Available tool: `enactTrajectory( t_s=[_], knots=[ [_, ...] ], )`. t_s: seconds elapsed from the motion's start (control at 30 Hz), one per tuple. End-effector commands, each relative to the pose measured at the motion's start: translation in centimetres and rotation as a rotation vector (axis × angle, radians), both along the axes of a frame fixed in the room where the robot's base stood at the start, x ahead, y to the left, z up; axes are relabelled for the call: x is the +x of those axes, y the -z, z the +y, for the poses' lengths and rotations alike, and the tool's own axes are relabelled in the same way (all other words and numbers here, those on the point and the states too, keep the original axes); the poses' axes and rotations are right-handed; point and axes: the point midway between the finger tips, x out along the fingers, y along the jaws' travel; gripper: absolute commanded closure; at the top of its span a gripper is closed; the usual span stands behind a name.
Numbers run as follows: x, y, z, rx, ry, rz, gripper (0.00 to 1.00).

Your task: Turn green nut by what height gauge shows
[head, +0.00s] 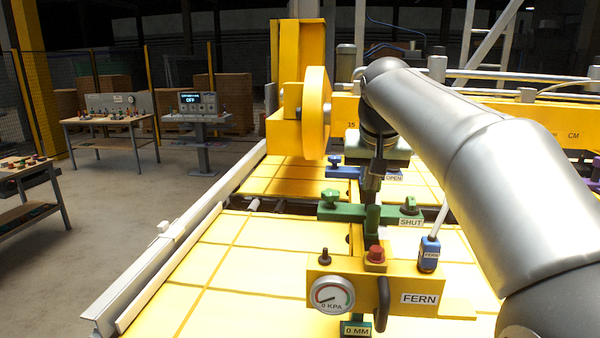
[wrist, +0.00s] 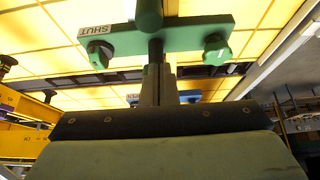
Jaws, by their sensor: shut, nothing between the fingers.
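A green crossbar (head: 350,213) carries a lobed green nut (head: 329,200) at its left end and another green knob (head: 409,206) near its SHUT tag (head: 411,222). In the wrist view the crossbar (wrist: 180,36) has one lobed knob (wrist: 215,48) at the right and one (wrist: 100,52) beside the SHUT tag. My gripper (wrist: 158,72) is shut and empty, close to the bar's middle; I cannot tell whether it touches. A small green plate (head: 357,330) reads 0 MM. The yellow beam (head: 480,122) bears the marks 15 and CM.
A yellow FERN block (head: 340,268) stands in front with a round dial (head: 332,294) reading 0 KPA, a red button (head: 376,253) and a dark handle. A blue bar (head: 345,172) tagged OPEN lies behind. A yellow wheel (head: 317,112) stands behind left. Yellow panels are clear at left.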

Motion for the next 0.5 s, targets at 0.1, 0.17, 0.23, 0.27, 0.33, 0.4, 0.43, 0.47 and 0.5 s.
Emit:
enactTrajectory(
  t_s=[0.1, 0.17, 0.23, 0.27, 0.33, 0.4, 0.43, 0.47, 0.5],
  knots=[
    [0.14, -0.05, 0.32, -0.001, 0.000, 0.002, 1.00],
    [0.19, -0.02, 0.44, -0.001, 0.000, 0.002, 1.00],
    [0.27, 0.01, 0.55, -0.001, 0.000, 0.002, 1.00],
    [0.29, 0.02, 0.58, -0.001, 0.000, 0.002, 1.00],
    [0.33, 0.04, 0.64, -0.001, 0.000, 0.001, 1.00],
    [0.36, 0.06, 0.64, -0.001, 0.000, 0.001, 1.00],
    [0.36, 0.07, 0.64, -0.001, 0.000, 0.001, 1.00],
    [0.36, 0.07, 0.63, -0.001, 0.000, 0.000, 1.00],
    [0.37, 0.07, 0.62, -0.001, 0.000, 0.000, 1.00]
  ],
)
